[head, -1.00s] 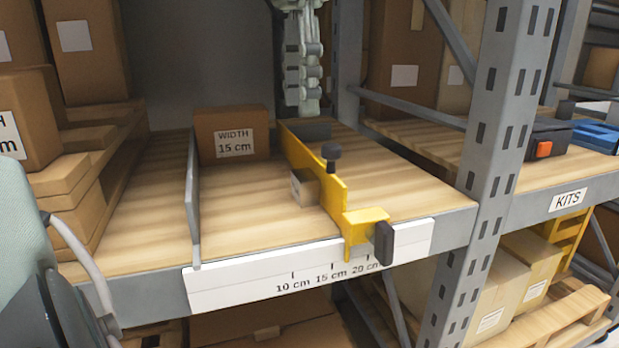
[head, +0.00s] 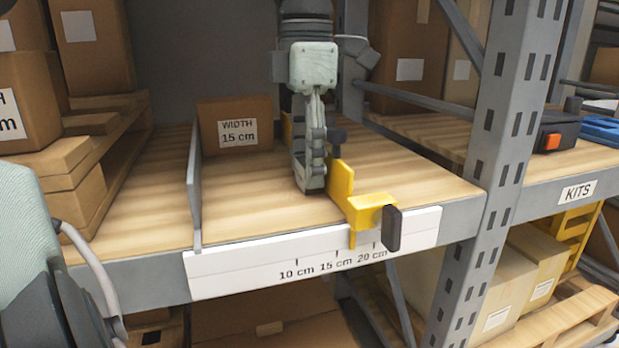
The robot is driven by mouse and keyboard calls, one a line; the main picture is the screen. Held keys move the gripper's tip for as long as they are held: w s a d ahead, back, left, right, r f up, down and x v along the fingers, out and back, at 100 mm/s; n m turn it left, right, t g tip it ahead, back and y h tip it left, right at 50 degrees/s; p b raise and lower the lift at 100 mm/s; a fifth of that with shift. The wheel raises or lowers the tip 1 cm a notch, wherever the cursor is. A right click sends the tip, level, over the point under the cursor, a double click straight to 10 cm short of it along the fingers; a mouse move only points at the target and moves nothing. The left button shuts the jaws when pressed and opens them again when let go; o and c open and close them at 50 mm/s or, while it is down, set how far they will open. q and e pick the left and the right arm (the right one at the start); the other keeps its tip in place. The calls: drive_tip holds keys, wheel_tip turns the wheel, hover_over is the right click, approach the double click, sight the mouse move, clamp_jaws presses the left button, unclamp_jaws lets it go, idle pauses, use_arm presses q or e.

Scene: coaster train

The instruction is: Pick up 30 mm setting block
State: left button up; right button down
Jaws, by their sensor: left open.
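My left gripper (head: 312,186) reaches down from the top over the shelf board, seen nearly edge-on, with its fingertips low in front of the yellow stop bar (head: 341,184). It is open. The small brown block beside the yellow bar, likely the 30 mm setting block, is hidden behind the gripper now. I cannot tell whether the fingers are around it or touch it. My right gripper is not in view.
A carton marked "WIDTH 15 cm" (head: 236,127) stands left of the gripper. A grey divider (head: 194,190) stands further left. A white scale strip (head: 235,268) runs along the shelf front. A grey rack post (head: 500,140) rises at right.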

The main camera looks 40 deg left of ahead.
use_arm(q)
drive_tip(key=shift+f, duration=0.1)
clamp_jaws()
idle(0.3)
